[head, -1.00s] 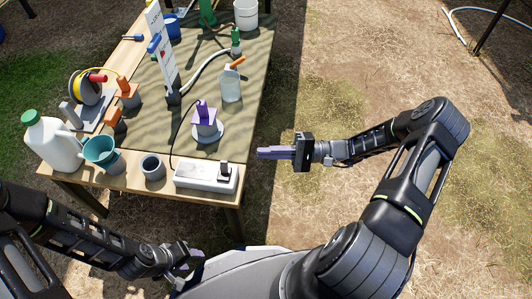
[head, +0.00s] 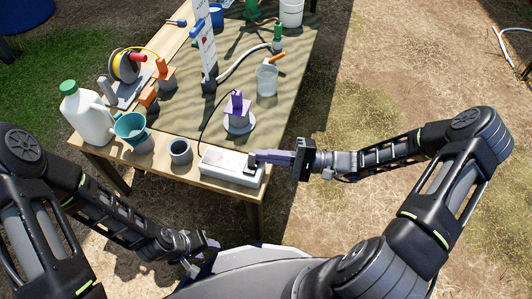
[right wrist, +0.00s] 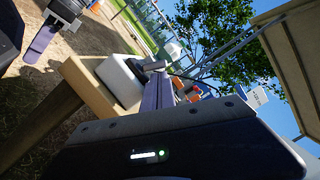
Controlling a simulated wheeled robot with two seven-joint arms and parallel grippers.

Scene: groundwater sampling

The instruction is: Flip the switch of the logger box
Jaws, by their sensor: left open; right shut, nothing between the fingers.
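The logger box (head: 222,169) is a low white box at the front right corner of the table; it also shows in the right wrist view (right wrist: 118,84). Its black switch (head: 250,168) is at the box's right end, partly covered by my right gripper. My right gripper (head: 256,157) comes in from the right, shut and empty, with its purple fingertips at the switch. I cannot tell whether they touch it. The fingers also show in the right wrist view (right wrist: 158,92). My left gripper (head: 208,256) is open and empty, low in front of the table.
A grey cup (head: 180,152), a teal funnel (head: 130,128) and a white jug (head: 88,118) stand left of the box. A purple-topped piece on a white disc (head: 238,120) stands behind it. The ground right of the table is clear.

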